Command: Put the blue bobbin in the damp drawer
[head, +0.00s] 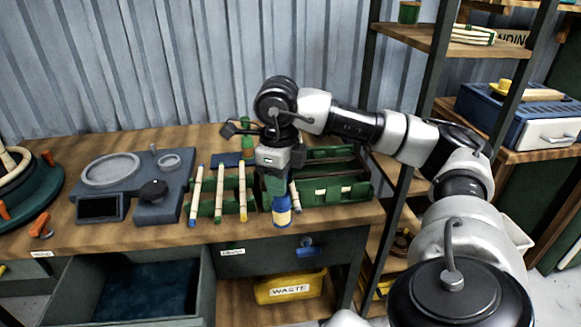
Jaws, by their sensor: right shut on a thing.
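The blue bobbin (282,211) is blue with a pale yellow lower end. It is held upright in my right gripper (277,190), which is shut on it and points down above the front edge of the bench. An open drawer (208,287) with a dark blue lining is pulled out under the bench, to the lower left of the bobbin; no bobbin shows inside. I cannot read its label, so I cannot tell for sure that it is the damp drawer. My left gripper is not in view.
Green racks (205,209) with pale rods and a green tray (352,192) stand around the gripper. A grey device (180,207) is at left. Beneath the bench, a closed drawer (265,262) sits above a yellow waste bin (290,291). A shelf post (395,215) stands at right.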

